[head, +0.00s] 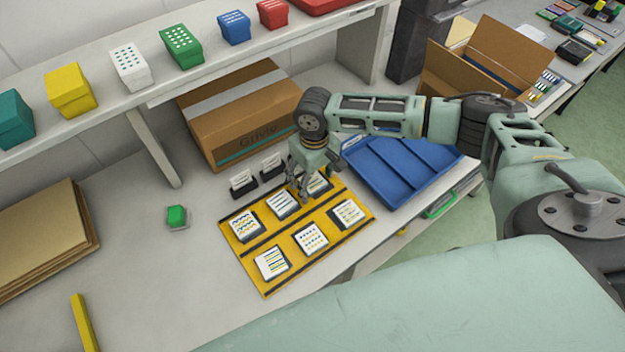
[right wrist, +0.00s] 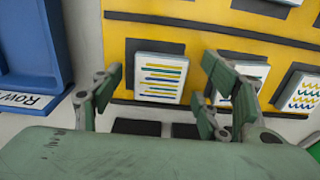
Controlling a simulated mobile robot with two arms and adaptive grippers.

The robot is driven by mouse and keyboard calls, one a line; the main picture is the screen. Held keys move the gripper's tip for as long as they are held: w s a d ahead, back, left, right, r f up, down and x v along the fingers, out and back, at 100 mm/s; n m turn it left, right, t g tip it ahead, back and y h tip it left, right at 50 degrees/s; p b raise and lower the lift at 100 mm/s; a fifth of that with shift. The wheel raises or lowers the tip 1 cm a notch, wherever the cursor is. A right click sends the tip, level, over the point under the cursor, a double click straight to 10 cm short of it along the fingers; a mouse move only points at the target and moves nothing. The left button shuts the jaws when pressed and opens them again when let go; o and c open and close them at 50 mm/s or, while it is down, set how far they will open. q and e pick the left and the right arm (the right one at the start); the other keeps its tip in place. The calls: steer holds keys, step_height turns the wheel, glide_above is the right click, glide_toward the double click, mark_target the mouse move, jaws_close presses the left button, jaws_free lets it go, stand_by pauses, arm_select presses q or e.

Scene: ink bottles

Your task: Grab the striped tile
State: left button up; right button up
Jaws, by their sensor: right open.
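A yellow board (head: 248,256) holds several white tiles in two rows. In the right wrist view, a tile with yellow, green and blue stripes (right wrist: 160,76) lies flat on its dark base. In the head view this far-row striped tile (head: 320,183) is partly hidden by my right gripper (head: 299,191). The right gripper is open and empty; its fingers (right wrist: 163,80) show on either side of the tile from above, with no contact seen. The right finger partly covers the neighbouring tile (right wrist: 250,71). Another tile with stripes (head: 271,262) lies in the near row. My left gripper is not visible.
A blue tray (head: 368,185) stands right of the board, close to my right arm. Two small card holders (head: 243,182) and a cardboard box (head: 228,125) are behind. A green item (head: 177,216) sits left; table around it is clear.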

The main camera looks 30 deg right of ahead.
steer(key=shift+c, duration=0.7)
steer(key=c, duration=1.1)
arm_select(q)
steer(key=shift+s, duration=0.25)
arm_select(e)
steer(key=shift+c, duration=0.3)
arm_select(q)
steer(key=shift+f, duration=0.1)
arm_select(e)
steer(key=shift+r, duration=0.2)
